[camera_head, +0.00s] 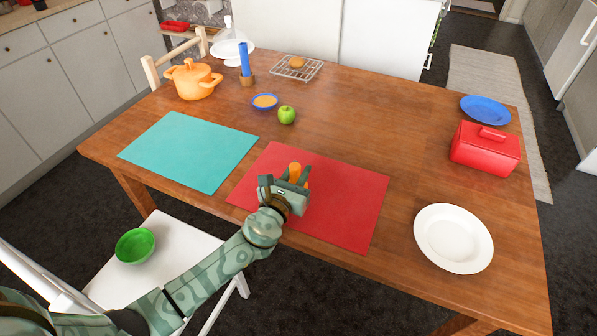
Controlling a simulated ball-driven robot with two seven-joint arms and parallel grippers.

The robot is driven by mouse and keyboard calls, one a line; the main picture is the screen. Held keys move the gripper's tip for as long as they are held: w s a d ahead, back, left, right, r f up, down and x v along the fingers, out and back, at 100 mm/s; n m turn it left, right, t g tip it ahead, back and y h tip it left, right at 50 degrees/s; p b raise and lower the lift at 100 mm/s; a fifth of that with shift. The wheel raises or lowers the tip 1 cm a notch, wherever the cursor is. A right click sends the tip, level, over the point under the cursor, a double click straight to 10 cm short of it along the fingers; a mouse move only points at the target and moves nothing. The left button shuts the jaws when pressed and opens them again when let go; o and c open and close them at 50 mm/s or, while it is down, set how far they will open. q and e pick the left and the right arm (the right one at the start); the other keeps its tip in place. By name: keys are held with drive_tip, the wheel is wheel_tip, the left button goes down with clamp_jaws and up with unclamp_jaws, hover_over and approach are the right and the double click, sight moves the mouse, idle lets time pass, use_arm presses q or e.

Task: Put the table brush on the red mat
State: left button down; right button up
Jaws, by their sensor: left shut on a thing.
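The red mat (345,212) lies flat on the wooden table, right of a teal mat. My left gripper (298,178) is over the red mat, near its upper left part. It is shut on an orange thing (294,171), which I take to be the table brush. Most of the brush is hidden by the gripper and its fingers. I cannot tell whether the brush touches the mat or is held just above it. My right gripper is not in view.
A teal mat (190,151), green apple (287,115), blue bowl (265,101), orange pot (193,80) and blue candle (244,60) are on the left half of the table (400,130). A white plate (453,238), red box (485,149) and blue plate (486,110) stand right. A chair holds a green bowl (135,245).

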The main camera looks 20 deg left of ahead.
use_arm(q)
drive_tip(key=c, duration=1.2)
unclamp_jaws()
drive_tip(key=shift+f, duration=0.15)
drive_tip(key=shift+c, duration=0.2)
drive_tip(key=shift+s+r+p, duration=0.15)
drive_tip(key=shift+r+p, duration=0.1)
drive_tip(key=shift+p, duration=0.05)
drive_tip(key=s, duration=0.6)
drive_tip(key=s+p, duration=0.1)
drive_tip(key=s, duration=0.4)
drive_tip(key=shift+s+a, duration=0.2)
drive_tip(key=shift+s, duration=0.15)
